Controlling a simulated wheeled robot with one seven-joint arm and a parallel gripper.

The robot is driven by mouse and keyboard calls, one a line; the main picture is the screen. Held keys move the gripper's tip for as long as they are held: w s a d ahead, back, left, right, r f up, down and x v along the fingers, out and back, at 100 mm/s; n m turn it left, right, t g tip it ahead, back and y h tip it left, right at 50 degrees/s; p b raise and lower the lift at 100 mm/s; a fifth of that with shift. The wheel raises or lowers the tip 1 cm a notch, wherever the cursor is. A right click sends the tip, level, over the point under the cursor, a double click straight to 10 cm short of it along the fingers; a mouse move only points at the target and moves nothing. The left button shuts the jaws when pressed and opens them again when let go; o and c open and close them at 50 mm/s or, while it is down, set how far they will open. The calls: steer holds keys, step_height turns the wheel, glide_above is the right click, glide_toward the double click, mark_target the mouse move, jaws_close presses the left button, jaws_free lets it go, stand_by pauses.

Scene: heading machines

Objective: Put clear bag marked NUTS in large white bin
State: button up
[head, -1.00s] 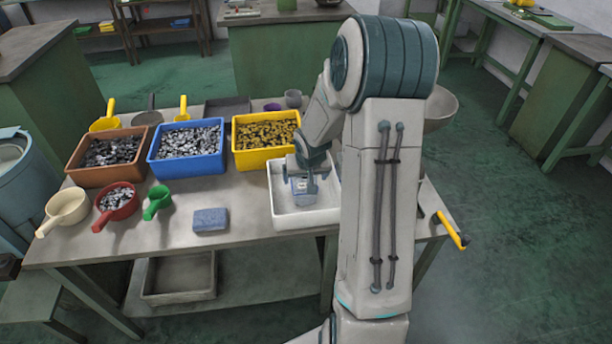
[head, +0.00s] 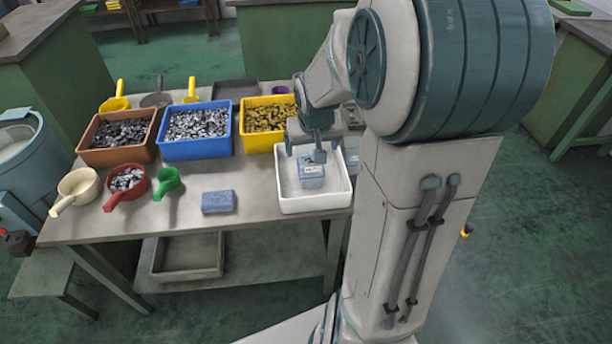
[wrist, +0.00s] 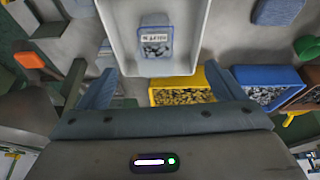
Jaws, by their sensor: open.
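The clear bag (head: 311,174) has a bluish tint, small grey pieces inside and a pale label. It is inside the large white bin (head: 318,204), apart from its walls. In the wrist view the bag (wrist: 155,42) lies in the white bin (wrist: 193,40); its label lettering is too small to read surely. My gripper (head: 314,152) is open and empty just above the bag. In the wrist view my gripper's fingers (wrist: 160,76) stand wide apart, with the bag beyond them and not between them.
A yellow bin (head: 262,142), blue bin (head: 194,150) and brown bin (head: 115,154) of small parts stand left of and behind the white bin. A blue block (head: 218,202) and several scoops, including a green one (head: 168,181), lie left. Bare tabletop (head: 255,185) separates block and bin.

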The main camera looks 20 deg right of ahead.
steer(key=s+a+r+n, duration=0.1)
steer(key=s+a+r, duration=0.1)
steer(key=s, duration=0.4)
steer(key=s+a+r+n+y, duration=0.1)
steer(key=s+a+r, duration=0.1)
steer(key=s+a, duration=0.3)
steer(key=s+a+r+g, duration=0.1)
steer(key=s+a+r, duration=0.2)
steer(key=s, duration=0.4)
steer(key=shift+a+n, duration=0.35)
steer(key=shift+n, duration=0.05)
steer(key=shift+s, duration=0.1)
